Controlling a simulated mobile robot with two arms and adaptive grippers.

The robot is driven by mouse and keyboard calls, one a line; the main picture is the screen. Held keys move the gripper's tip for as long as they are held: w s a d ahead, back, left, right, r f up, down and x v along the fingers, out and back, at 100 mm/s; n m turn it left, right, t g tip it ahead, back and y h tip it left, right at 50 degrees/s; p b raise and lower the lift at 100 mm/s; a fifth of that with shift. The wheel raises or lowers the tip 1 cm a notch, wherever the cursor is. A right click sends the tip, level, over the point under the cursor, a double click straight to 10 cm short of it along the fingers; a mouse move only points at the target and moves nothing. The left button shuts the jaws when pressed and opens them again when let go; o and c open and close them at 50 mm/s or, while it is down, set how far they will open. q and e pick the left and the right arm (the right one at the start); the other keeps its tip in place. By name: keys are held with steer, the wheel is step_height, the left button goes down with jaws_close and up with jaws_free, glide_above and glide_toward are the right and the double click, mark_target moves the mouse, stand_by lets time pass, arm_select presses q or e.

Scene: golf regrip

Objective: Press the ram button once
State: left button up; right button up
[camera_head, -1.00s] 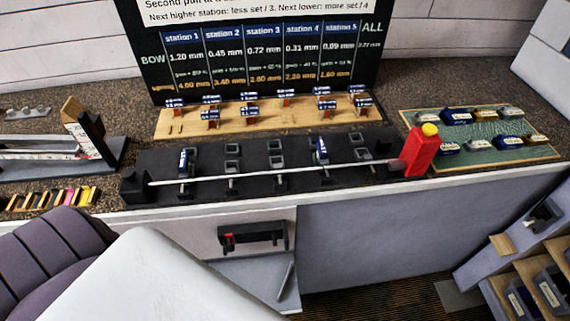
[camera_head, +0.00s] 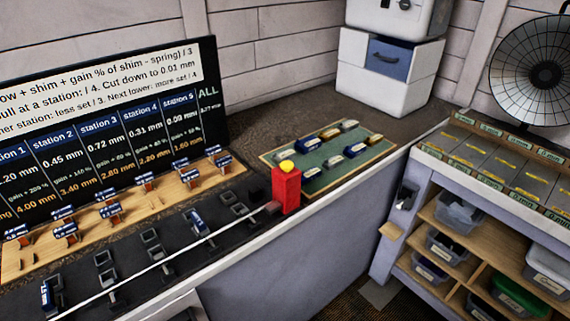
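The ram button is a yellow cap (camera_head: 287,167) on top of a red upright block (camera_head: 286,190), at the right end of the black straightening bed (camera_head: 150,235). A long pale shaft (camera_head: 165,262) runs along the bed and ends close to the red block. Blue-labelled blocks stand in the bed at two stations. Neither of my grippers shows in the head view, so nothing of mine is seen near the button.
A green mat (camera_head: 330,172) with several labelled blocks lies behind the red block. A wooden rack (camera_head: 130,205) and a black chart board (camera_head: 110,120) stand at the left. Shelves with bins (camera_head: 460,215) and a fan (camera_head: 540,70) are at the right.

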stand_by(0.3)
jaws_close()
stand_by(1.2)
